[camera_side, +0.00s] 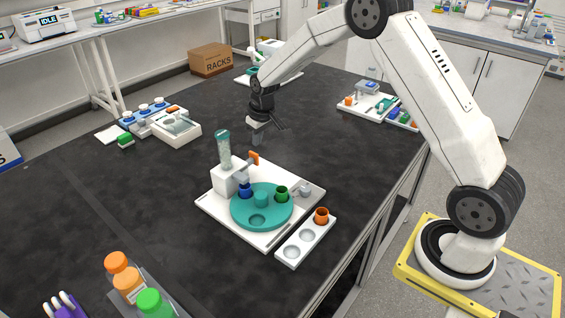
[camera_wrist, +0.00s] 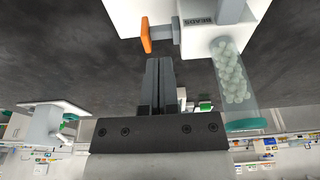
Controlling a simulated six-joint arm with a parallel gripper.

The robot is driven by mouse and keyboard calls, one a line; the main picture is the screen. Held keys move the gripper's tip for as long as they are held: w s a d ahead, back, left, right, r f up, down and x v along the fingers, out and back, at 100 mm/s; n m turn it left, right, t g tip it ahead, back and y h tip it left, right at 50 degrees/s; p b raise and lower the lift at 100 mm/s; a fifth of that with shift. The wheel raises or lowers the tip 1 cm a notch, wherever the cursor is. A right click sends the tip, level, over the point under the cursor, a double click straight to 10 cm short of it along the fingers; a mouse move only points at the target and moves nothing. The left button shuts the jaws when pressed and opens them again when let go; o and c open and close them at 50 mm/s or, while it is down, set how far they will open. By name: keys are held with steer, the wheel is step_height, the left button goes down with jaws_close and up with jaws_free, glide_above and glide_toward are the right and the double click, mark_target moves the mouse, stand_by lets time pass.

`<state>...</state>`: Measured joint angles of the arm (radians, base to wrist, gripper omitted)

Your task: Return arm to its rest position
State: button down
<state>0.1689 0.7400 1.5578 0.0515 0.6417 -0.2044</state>
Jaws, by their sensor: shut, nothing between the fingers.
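My gripper (camera_side: 256,139) hangs over the black table (camera_side: 330,130), just behind the bead dispenser station. In the wrist view my gripper (camera_wrist: 158,65) has its two dark fingers together with nothing between them. The white dispenser block (camera_side: 229,178) carries a clear tube of pale beads (camera_side: 224,150) and an orange-tipped lever (camera_side: 253,158). In the wrist view the orange lever (camera_wrist: 146,36) lies close to the fingertips, and the bead tube (camera_wrist: 233,75) is to their right. Whether the fingers touch the lever cannot be told.
A teal turntable (camera_side: 262,222) holds blue and green cups. A white rack (camera_side: 305,240) with an orange cup sits beside it. Other stations stand at the back left (camera_side: 175,128) and back right (camera_side: 366,105). Orange and green bottles (camera_side: 128,285) are at the front left.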

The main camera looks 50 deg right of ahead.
steer(key=s+a+r, duration=0.1)
steer(key=s+a, duration=0.2)
steer(key=s, duration=0.5)
steer(key=s+a+r, duration=0.1)
steer(key=s+a, duration=0.1)
steer(key=s, duration=0.7)
steer(key=s+a+r, duration=0.1)
steer(key=s+a, duration=0.2)
steer(key=s, duration=0.5)
steer(key=shift+s+a+r, duration=0.3)
steer(key=shift+s+r, duration=0.1)
